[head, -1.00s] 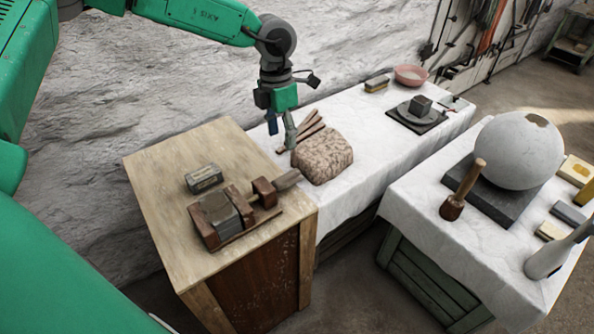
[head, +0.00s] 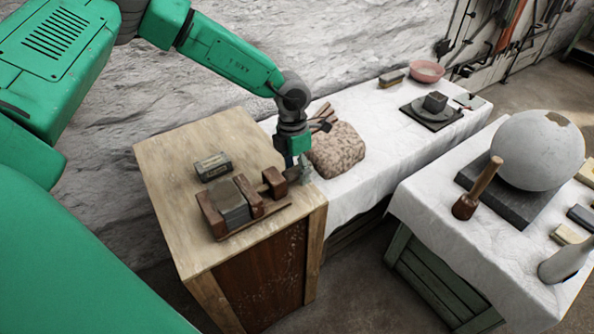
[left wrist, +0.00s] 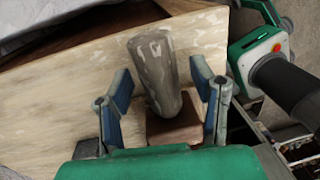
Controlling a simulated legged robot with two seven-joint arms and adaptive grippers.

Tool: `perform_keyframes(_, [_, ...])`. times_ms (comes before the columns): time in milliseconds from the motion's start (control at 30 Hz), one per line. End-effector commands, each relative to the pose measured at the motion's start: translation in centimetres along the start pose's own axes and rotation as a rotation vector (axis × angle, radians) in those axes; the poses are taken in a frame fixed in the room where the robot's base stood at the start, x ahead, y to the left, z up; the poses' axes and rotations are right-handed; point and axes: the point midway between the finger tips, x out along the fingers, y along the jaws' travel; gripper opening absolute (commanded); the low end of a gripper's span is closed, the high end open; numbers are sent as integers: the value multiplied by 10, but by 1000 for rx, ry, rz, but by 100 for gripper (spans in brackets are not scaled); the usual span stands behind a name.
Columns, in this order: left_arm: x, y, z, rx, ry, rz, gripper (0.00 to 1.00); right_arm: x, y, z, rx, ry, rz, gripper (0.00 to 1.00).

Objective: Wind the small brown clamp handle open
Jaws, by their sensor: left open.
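The brown wooden clamp (head: 258,204) lies on the wooden cabinet top, with a grey block (head: 232,207) between its jaws. Its small handle (left wrist: 154,68), a worn grey-brown cylinder, shows clearly in the left wrist view, with a brown clamp block (left wrist: 176,130) at its base. My left gripper (head: 301,170) is at the handle end of the clamp and mostly hides the handle in the head view. In the left wrist view my left gripper (left wrist: 161,78) is open, one finger on each side of the handle, with gaps visible. My right gripper is not in view.
A small dark box (head: 213,166) lies behind the clamp on the cabinet top (head: 170,190). A rough brown stone (head: 338,150) stands close to the gripper's right on the white-covered table. A mallet (head: 478,188) and plaster sphere (head: 538,150) stand on the other table.

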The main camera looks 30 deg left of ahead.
Motion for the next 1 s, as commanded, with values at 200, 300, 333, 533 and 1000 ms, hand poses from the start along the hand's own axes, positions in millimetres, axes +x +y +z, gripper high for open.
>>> perform_keyframes(200, [1, 0, 0, 0, 0, 0, 51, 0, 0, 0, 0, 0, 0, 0])
perform_keyframes(300, [1, 0, 0, 0, 0, 0, 37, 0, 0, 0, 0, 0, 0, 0])
perform_keyframes(333, [1, 0, 0, 0, 0, 0, 26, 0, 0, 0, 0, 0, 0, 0])
perform_keyframes(533, [1, 1, 0, 0, 0, 2, 0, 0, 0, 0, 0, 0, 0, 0])
perform_keyframes(1000, [-2, -1, 1, 8, 2, 152, 0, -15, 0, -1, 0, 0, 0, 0])
